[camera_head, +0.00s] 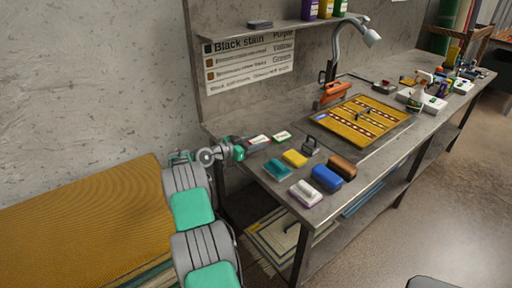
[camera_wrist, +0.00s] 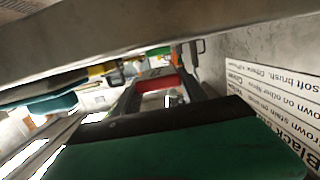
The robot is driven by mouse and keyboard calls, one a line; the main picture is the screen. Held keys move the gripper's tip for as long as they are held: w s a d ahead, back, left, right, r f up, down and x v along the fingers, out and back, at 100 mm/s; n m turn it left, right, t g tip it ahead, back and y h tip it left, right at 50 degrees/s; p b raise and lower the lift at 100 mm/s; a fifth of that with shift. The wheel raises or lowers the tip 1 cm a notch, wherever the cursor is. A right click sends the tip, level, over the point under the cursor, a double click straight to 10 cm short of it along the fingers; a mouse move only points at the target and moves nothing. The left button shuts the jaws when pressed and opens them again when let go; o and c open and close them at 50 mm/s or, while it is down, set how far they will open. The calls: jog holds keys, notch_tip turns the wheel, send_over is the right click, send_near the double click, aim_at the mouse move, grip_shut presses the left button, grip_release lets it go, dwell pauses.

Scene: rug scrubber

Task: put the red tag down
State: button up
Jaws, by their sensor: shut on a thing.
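My gripper (camera_head: 243,148) is at the left end of the grey workbench. It is shut on the red tag (camera_head: 259,140), a small flat piece with a pale face and a reddish edge in the head view. In the wrist view the red tag (camera_wrist: 158,84) shows as a red piece between the dark fingers of my gripper (camera_wrist: 163,90). The tag is at or just over the bench top; I cannot tell whether it touches. A similar green-edged tag (camera_head: 282,136) lies on the bench just right of it.
Brushes and sponges, among them a yellow one (camera_head: 295,158) and a blue brush (camera_head: 326,178), lie on the near end of the bench (camera_head: 270,183). A patterned rug (camera_head: 362,121) lies further along. A shelf (camera_head: 262,33) and a stain sign (camera_head: 248,62) are on the wall.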

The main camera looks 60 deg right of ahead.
jog(key=shift+f, duration=1.35)
jog(key=shift+f, duration=0.1)
jog(key=shift+f+b, duration=0.15)
jog(key=shift+b, duration=0.2)
jog(key=o, duration=1.3)
